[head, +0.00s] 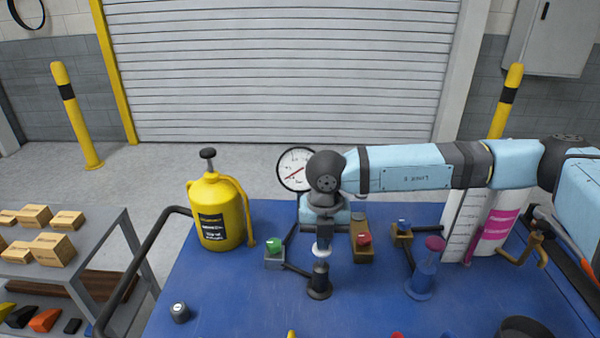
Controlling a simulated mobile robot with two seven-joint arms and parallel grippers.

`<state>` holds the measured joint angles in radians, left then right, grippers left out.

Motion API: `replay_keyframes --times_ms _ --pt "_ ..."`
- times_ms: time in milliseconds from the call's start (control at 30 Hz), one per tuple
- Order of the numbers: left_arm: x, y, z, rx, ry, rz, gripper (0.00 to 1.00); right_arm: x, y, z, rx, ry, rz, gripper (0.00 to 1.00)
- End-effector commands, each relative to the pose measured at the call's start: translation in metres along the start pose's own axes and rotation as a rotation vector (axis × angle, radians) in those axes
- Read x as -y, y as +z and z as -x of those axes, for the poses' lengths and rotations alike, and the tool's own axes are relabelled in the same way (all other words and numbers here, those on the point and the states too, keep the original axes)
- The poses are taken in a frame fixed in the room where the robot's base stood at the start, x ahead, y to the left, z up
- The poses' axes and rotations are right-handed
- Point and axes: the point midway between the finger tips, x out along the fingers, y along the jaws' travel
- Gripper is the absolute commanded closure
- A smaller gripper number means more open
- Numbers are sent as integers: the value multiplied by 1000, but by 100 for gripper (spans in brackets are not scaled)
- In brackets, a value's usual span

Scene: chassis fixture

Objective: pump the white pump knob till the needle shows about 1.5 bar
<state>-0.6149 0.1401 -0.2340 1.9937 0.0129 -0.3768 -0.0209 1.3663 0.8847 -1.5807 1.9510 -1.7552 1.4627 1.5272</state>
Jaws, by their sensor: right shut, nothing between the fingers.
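The white pump knob (321,250) tops a dark upright pump (319,281) on the blue bench. My right gripper (322,238) points down right over the knob, fingers shut with nothing between them. Its tips are at or just above the knob; I cannot tell whether they touch. The round white gauge (294,168) stands behind, its right edge partly covered by my right arm. Its red needle points toward the lower left, but the scale is too small to read. My left gripper is not in view.
A box with a green button (273,244) and a box with a red button (363,240) flank the pump. A purple knob (435,243) tops a blue pump to the right. A yellow sprayer (217,212) stands left. The blue bench (215,285) is mostly bare front left.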

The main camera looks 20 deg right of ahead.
Motion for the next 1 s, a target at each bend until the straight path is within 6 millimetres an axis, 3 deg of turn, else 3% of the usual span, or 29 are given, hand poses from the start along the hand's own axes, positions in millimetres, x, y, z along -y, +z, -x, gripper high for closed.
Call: replay_keyframes --times_ms 33,267,467,800,1000 --pt "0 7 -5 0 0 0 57 0 0 -10 -1 -1 0 100" --pt "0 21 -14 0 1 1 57 0 -1 -32 -3 -2 0 100" --pt "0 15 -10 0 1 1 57 0 -1 -22 -3 -2 1 100" --pt "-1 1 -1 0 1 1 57 0 -1 16 -3 -2 1 100" --pt "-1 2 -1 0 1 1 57 0 -1 20 -2 -1 1 100"
